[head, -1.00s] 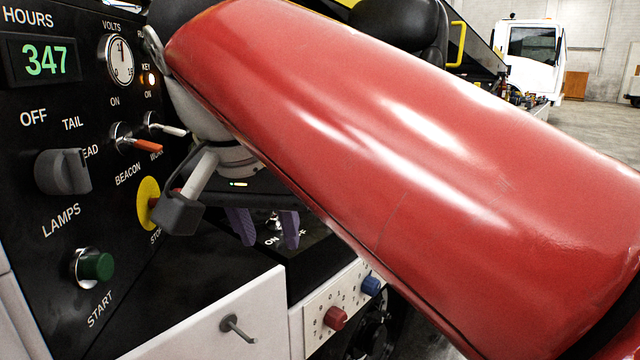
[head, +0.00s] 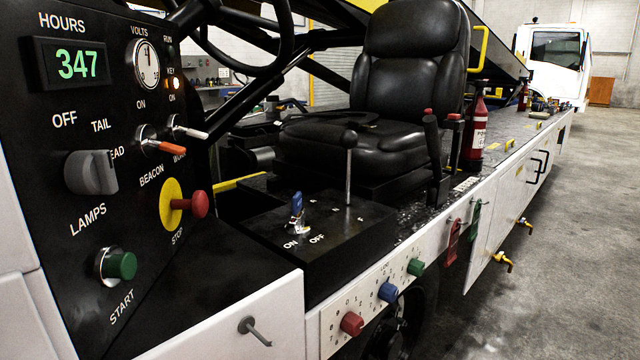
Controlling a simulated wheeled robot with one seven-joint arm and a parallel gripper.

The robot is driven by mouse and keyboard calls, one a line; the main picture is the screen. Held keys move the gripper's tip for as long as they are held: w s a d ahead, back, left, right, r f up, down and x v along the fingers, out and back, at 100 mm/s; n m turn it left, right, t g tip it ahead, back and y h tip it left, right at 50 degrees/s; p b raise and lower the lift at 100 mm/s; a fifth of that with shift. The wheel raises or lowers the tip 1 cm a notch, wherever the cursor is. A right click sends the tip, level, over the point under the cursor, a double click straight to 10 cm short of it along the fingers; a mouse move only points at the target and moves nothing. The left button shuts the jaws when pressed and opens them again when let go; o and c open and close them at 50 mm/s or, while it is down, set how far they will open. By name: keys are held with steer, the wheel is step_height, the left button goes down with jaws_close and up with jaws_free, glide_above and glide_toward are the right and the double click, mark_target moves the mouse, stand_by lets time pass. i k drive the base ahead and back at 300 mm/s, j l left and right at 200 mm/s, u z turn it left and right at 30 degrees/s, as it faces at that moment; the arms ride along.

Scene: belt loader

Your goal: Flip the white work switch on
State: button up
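The white work switch (head: 189,129) is on the black panel at the left, beside the word WORK, with ON printed above it. Its white lever sticks out to the right and tilts slightly down. The orange beacon switch (head: 164,145) sits just to its left and lower, with its lever at a similar tilt. My gripper is not in view, so its state and its distance from the switch are hidden. Nothing covers the white switch.
A red stop button (head: 197,204) on a yellow disc juts out below the switches. A grey lamps knob (head: 91,172) and a green start button (head: 121,265) are further left. A steering wheel (head: 245,50) and black seat (head: 400,100) stand behind; a blue-topped lever (head: 297,212) is on the console.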

mark_target(181, 129)
steer(key=l+u, duration=0.1)
steer(key=u, duration=1.5)
steer(key=k+l, duration=0.2)
steer(key=l, duration=0.2)
steer(key=k+l, duration=0.2)
steer(key=l, duration=0.25)
steer(key=i+j, duration=0.2)
steer(key=j, duration=0.15)
steer(key=i+j, duration=0.2)
steer(key=j, duration=0.15)
steer(key=i+j, duration=0.2)
steer(key=j, duration=0.15)
